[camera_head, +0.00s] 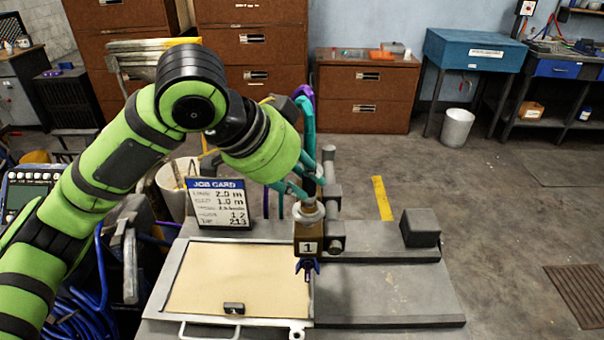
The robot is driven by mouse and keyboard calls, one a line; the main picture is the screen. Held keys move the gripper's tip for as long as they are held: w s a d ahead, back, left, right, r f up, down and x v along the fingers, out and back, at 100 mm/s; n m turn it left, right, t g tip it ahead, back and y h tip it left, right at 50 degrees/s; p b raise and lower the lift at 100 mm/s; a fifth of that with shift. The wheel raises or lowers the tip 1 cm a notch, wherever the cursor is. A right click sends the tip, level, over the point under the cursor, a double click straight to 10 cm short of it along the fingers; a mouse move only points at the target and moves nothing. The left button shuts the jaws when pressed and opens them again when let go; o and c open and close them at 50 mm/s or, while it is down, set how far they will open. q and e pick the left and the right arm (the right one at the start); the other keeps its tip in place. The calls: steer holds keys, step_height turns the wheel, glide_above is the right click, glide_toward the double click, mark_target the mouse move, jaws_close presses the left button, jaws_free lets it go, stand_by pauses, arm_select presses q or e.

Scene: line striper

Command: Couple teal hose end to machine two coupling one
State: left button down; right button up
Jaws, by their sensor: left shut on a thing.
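My left arm reaches in from the left, and its gripper (308,186) is just above the brown coupling block marked 1 (308,231). The gripper is shut on the end of the teal hose (308,125), which loops up behind my wrist. A pale metal collar (308,209) sits on top of the block, directly under the gripper. My wrist and the hose hide much of the fingers, and I cannot tell whether the hose end is seated in the coupling. A blue fitting (307,267) shows at the block's lower front. My right gripper is not in view.
Grey cylindrical fittings (335,200) stand right beside the block. A job card (219,203) stands at the left, behind a tan panel (235,280) with a small black part. A dark block (421,228) sits at the right. The grey plate's front right (390,290) is clear.

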arm_select(q)
steer(key=shift+f, duration=0.5)
steer(key=c, duration=0.6)
jaws_free()
steer(key=shift+c, duration=0.2)
steer(key=shift+s+a+r+p, duration=0.1)
steer(key=shift+a+r+p, duration=0.1)
steer(key=shift+r+p, duration=0.2)
steer(key=p+v, duration=0.5)
steer(key=v, duration=0.1)
steer(key=shift+s, duration=0.15)
